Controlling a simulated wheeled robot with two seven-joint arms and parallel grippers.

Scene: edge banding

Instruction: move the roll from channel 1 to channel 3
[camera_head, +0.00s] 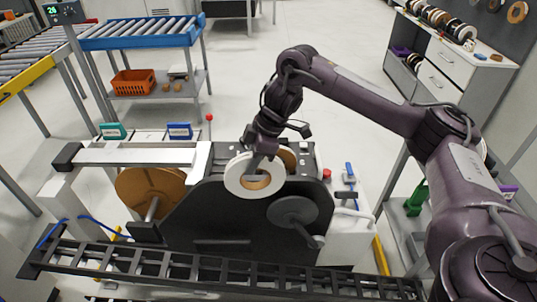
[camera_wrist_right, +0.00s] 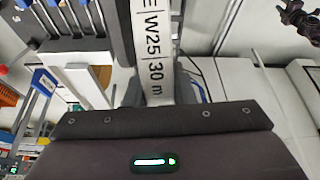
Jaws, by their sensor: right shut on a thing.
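A white roll (camera_head: 234,181) with a brown core stands upright at the top of the black machine panel, toward the middle. My right gripper (camera_head: 260,162) reaches down from above and is shut on the white roll. In the right wrist view the roll's white band (camera_wrist_right: 157,50) reads "W25 | 30 m" and sits between the jaws. A large brown roll (camera_head: 140,184) is on the left side of the machine. Another brown roll (camera_head: 288,157) shows partly behind the white one. I cannot read channel numbers. My left gripper is not in view.
A grey disc with a crank (camera_head: 292,211) is on the panel just below right of the white roll. A black rail (camera_head: 200,268) runs along the front. A red-tipped post (camera_head: 209,118) stands behind. A shelf with several rolls (camera_head: 447,22) is at the back right.

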